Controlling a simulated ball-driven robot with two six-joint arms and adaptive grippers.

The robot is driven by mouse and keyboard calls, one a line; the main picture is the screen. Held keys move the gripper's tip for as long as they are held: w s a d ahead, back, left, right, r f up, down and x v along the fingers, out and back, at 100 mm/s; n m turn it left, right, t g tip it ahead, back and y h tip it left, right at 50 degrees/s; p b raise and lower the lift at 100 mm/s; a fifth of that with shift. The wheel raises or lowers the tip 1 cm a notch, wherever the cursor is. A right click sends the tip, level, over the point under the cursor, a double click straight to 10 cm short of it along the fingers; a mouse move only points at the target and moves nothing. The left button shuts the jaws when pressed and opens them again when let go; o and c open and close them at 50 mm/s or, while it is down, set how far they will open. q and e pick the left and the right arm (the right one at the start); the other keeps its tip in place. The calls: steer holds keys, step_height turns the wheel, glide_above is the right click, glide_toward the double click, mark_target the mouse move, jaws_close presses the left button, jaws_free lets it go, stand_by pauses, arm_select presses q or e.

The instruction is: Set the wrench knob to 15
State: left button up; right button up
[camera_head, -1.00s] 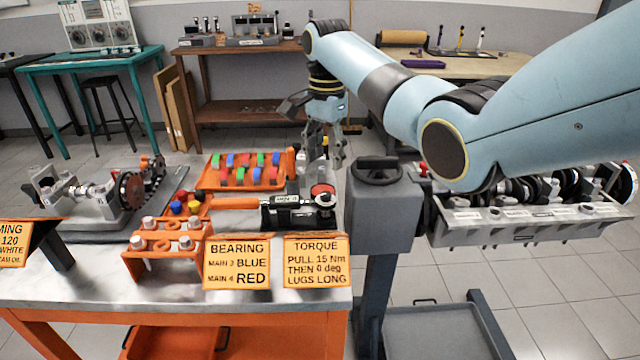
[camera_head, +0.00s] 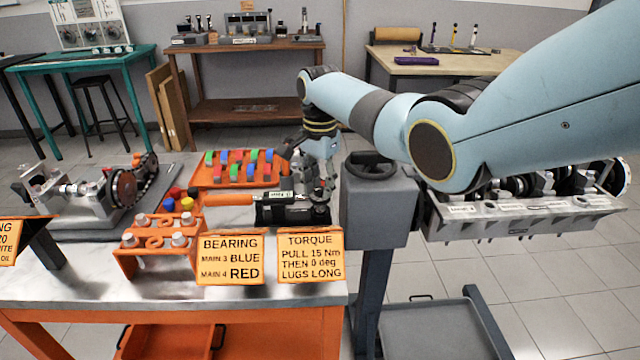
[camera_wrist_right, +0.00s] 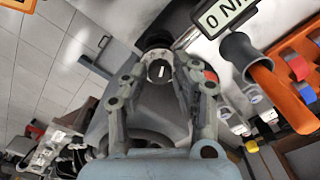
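The torque wrench (camera_head: 232,199) lies on the bench with its orange handle to the left. Its label reads 0 Nm in the right wrist view (camera_wrist_right: 228,14). A round dark knob with a white mark (camera_wrist_right: 159,71) shows in the right wrist view. I cannot read any number on it. My right gripper (camera_head: 320,193) is lowered at the right end of the wrench. In the wrist view its fingers (camera_wrist_right: 160,78) are spread on either side of the knob, apparently apart from it. My left gripper is not in view.
A sign (camera_head: 310,256) reads torque pull 15 Nm then 0 deg, lugs long. A grey stand (camera_head: 378,210) is close right of my right gripper. An orange tray of coloured blocks (camera_head: 206,182) lies behind the wrench. An orange rack (camera_head: 150,262) stands front left.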

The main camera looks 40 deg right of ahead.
jaws_close()
